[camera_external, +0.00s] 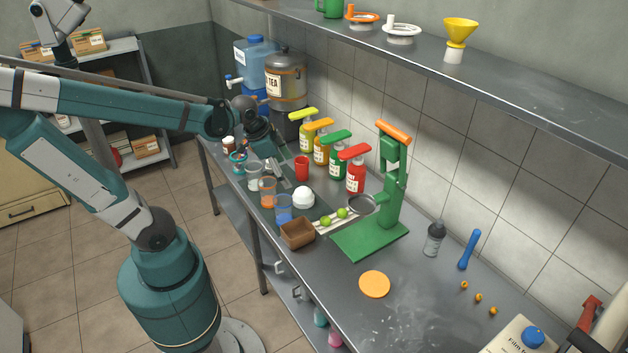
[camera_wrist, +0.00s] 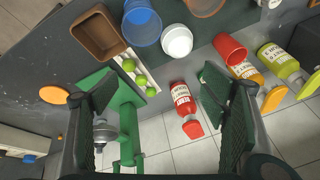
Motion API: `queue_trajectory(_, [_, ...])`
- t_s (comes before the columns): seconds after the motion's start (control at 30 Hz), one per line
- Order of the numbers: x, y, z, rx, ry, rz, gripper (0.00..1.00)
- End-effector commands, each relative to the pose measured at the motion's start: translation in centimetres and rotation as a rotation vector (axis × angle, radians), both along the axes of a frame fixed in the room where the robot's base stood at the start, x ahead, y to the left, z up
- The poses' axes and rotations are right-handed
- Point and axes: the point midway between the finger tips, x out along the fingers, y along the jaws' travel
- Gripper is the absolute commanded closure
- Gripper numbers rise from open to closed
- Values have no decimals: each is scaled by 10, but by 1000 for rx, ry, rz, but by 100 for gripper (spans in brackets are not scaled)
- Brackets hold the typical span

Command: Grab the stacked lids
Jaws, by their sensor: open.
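The stacked lids appear as a white, rounded dome-like stack (camera_external: 303,197) on the metal counter, between the blue cup and the red cup. They also show in the wrist view (camera_wrist: 177,41), near the top middle, beside the blue cup. My gripper (camera_external: 279,178) is above the counter, to the left of the lids in the outside view. In the wrist view its two fingers (camera_wrist: 160,92) are spread wide with nothing between them. The lids are apart from the fingers. How many lids are in the stack cannot be made out.
A blue cup (camera_external: 284,208), an orange cup (camera_external: 267,192) and a red cup (camera_external: 302,168) stand close to the lids. A brown box (camera_external: 298,233), green fruits on a tray and a green press (camera_external: 392,200) are nearby. Several pump bottles stand along the wall.

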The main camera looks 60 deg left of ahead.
Motion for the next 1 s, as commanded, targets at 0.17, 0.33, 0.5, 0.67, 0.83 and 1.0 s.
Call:
queue_trajectory(0.17, [16, 6, -5, 42, 44, -92, 27])
queue_trajectory(0.33, [29, 11, -13, 77, 88, -184, 27])
queue_trajectory(0.5, [42, 17, -23, 109, 132, -279, 27])
queue_trajectory(0.67, [54, 22, -34, 135, 172, -368, 27])
queue_trajectory(0.83, [65, 28, -46, 157, 212, -465, 27])
queue_trajectory(1.0, [76, 34, -60, 174, 253, -564, 27])
